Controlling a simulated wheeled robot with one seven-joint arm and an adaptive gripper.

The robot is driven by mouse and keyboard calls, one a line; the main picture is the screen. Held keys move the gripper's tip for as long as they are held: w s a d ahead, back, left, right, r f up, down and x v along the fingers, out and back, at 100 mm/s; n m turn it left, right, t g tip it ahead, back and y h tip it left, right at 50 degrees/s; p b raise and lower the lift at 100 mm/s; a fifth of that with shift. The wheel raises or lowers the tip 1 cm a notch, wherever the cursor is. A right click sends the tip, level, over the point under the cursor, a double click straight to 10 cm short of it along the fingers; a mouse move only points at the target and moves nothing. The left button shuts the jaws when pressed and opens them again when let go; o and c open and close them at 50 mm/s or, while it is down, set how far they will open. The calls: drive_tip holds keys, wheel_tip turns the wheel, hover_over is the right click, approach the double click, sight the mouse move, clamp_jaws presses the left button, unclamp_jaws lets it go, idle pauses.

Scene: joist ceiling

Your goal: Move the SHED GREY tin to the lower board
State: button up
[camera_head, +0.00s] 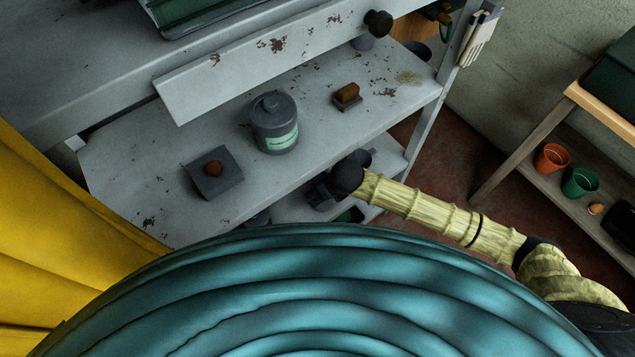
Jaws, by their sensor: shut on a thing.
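A grey tin (274,122) with a round lid and a pale green label stands upright on the upper board (320,125) of the grey shelf unit. The label's small print is too small to read for certain. My gripper (320,194) is beyond the front edge of that board, over the lower board (383,168). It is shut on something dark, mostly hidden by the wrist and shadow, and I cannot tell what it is. My gripper is apart from the labelled tin, below and to its right. Much of the lower board is hidden by the upper board.
A drawer front with a black knob (378,23) overhangs behind. A teal rounded surface (330,290) fills the foreground. Pots (551,158) stand on a right-hand shelf.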

drive_tip(key=shift+w+a+r+p, duration=0.1)
drive_tip(key=shift+w+a+p, duration=0.1)
drive_tip(key=shift+w+a, duration=0.4)
drive_tip(key=shift+w+a+p, duration=0.15)
drive_tip(key=shift+w+a, duration=0.25)
drive_tip(key=shift+w, duration=0.3)
drive_tip(key=shift+w+a, duration=0.2)
drive_tip(key=shift+w, duration=0.05)
drive_tip(key=shift+f, duration=0.8)
drive_tip(key=shift+d, duration=0.1)
drive_tip(key=o, duration=1.9)
drive_tip(key=shift+f, duration=0.1)
